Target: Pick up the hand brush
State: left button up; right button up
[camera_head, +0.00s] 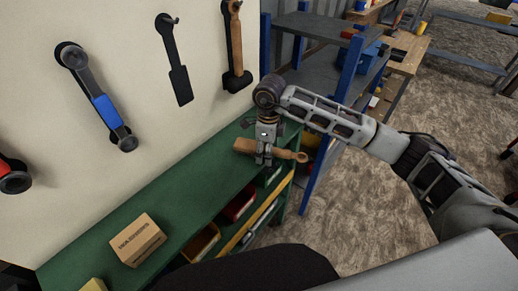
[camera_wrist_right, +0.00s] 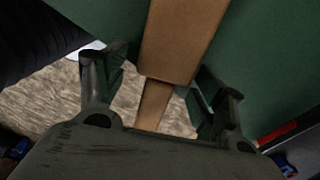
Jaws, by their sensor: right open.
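The wooden hand brush (camera_head: 243,146) lies on the green bench top near its right end in the head view, its narrow handle (camera_head: 291,154) reaching right past the bench edge. My right gripper (camera_head: 264,161) is open directly over its middle, pointing down. In the right wrist view the brush (camera_wrist_right: 180,40) runs between the two open fingers of my right gripper (camera_wrist_right: 168,78), with the handle passing below the palm. I cannot tell whether the fingers touch it. My left gripper is not in view.
A cardboard box (camera_head: 137,240) stands on the bench (camera_head: 190,205). Tools hang on the cream wall, including a wooden-handled one (camera_head: 235,45) and a blue-and-grey one (camera_head: 103,106). Bins (camera_head: 238,206) sit on the shelf below. A blue-framed rack (camera_head: 345,80) stands close behind my right arm.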

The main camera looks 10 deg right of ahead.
jog(key=c, duration=1.3)
jog(key=shift+r, duration=0.1)
jog(key=shift+r+b, duration=0.8)
jog(key=shift+r, duration=4.15)
